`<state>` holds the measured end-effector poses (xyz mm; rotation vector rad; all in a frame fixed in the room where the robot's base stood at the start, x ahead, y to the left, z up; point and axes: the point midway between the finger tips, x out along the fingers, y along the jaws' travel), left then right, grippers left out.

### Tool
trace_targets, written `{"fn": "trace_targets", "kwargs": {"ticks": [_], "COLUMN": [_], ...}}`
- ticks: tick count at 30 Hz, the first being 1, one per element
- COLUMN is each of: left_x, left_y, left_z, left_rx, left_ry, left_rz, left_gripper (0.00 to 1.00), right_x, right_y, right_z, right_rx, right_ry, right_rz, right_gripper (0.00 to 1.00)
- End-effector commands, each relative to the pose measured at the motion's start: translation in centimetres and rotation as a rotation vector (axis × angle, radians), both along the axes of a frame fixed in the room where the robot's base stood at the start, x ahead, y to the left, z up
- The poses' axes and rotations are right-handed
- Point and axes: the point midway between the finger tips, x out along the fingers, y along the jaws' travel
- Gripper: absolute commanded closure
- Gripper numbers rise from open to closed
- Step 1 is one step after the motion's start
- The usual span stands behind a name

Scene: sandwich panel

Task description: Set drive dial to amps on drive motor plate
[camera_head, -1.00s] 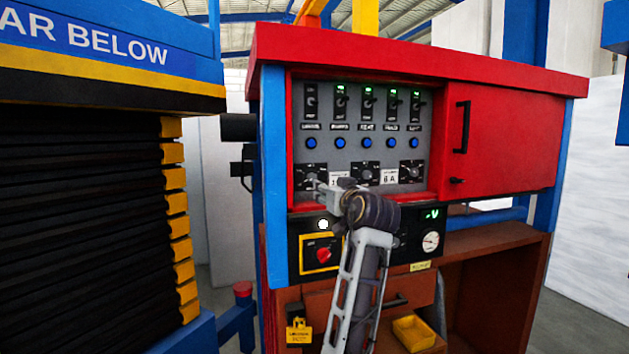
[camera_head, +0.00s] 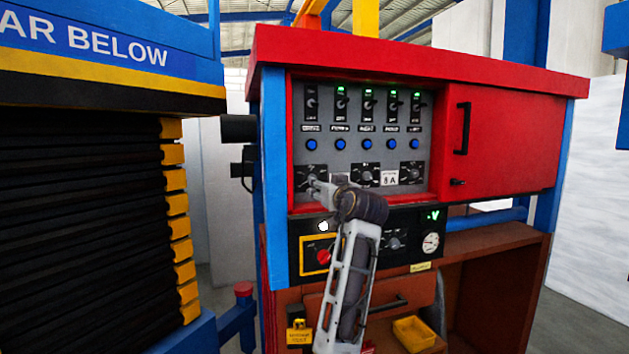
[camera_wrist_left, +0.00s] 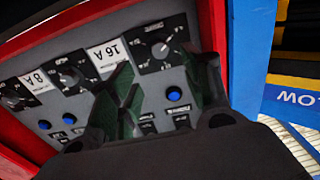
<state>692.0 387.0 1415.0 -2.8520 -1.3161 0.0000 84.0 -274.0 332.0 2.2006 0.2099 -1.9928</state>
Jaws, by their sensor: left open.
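Three black dials sit in a row low on the grey panel: left (camera_head: 309,171), middle (camera_head: 365,175) and right (camera_head: 411,171). Their names are too small to read surely. My left gripper (camera_head: 316,184) is open at the lower edge of the left dial. In the left wrist view the panel appears turned over; that same dial (camera_wrist_left: 158,48) lies beyond the open fingers (camera_wrist_left: 168,72), with nothing between them. A white plate reading 16 A (camera_wrist_left: 114,49) is beside it, hidden by my gripper in the head view. Another plate (camera_head: 391,178) reads 8 A.
Above the dials are blue buttons (camera_head: 366,144) and black switches (camera_head: 368,104), several with green lights. A red door (camera_head: 505,130) is to the right. A lower black panel has a red knob (camera_head: 323,257) and a gauge (camera_head: 430,242). Black bellows (camera_head: 80,220) stand at left.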

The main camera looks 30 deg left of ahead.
Motion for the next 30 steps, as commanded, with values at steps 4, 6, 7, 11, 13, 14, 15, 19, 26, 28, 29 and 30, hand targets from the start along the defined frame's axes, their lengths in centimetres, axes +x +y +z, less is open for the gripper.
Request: {"fn": "trace_targets", "kwargs": {"ticks": [4, 6, 7, 11, 13, 14, 15, 19, 26, 28, 29, 30], "left_x": [1.3, 1.9, 2.2, 3.3, 3.8, 4.1, 4.4, 5.3, 6.2, 6.3, 6.3, 6.4], "left_y": [1.6, 2.3, 2.6, 3.9, 4.6, 4.9, 5.3, 6.3, 7.3, 7.4, 7.5, 7.5], "left_z": [0.2, 0.2, 0.2, 0.2, 0.2, 0.2, 0.2, 0.1, 0.1, 0.0, 0.0, 0.0], "left_rx": [0.001, 0.001, 0.001, 0.001, 0.001, 0.001, 0.001, 0.001, 0.0, -0.001, -0.001, -0.001], "left_ry": [0.002, 0.002, 0.002, 0.002, 0.002, 0.002, 0.002, 0.002, 0.0, 0.001, 0.001, 0.001], "left_rz": [0.002, 0.001, 0.001, 0.001, 0.002, 0.002, 0.001, 0.001, 0.0, 0.0, 0.0, 0.0], "left_gripper": [0.51, 0.51, 0.51, 0.51, 0.51, 0.51, 0.51, 0.51, 0.51, 0.51, 0.51, 0.51], "right_x": [-0.3, -0.5, -0.5, -0.8, -0.9, -0.9, -0.9, -0.9, -0.8, -0.8, -0.8, -0.8], "right_y": [0.9, 1.3, 1.5, 2.0, 2.0, 1.9, 1.8, 1.4, 0.7, 0.6, 0.6, 0.5], "right_z": [0.6, 0.8, 0.9, 1.3, 1.5, 1.6, 1.8, 2.1, 2.4, 2.4, 2.4, 2.4], "right_rx": [0.01, 0.014, 0.016, 0.021, 0.02, 0.02, 0.019, 0.014, 0.007, 0.006, 0.005, 0.005], "right_ry": [0.003, 0.005, 0.007, 0.01, 0.011, 0.011, 0.01, 0.01, 0.01, 0.01, 0.009, 0.009], "right_rz": [-0.001, -0.002, -0.001, -0.001, 0.0, 0.0, 0.0, 0.0, -0.002, -0.002, -0.002, -0.002], "right_gripper": [0.6, 0.6, 0.6, 0.6, 0.6, 0.6, 0.6, 0.6, 0.6, 0.6, 0.6, 0.6]}}
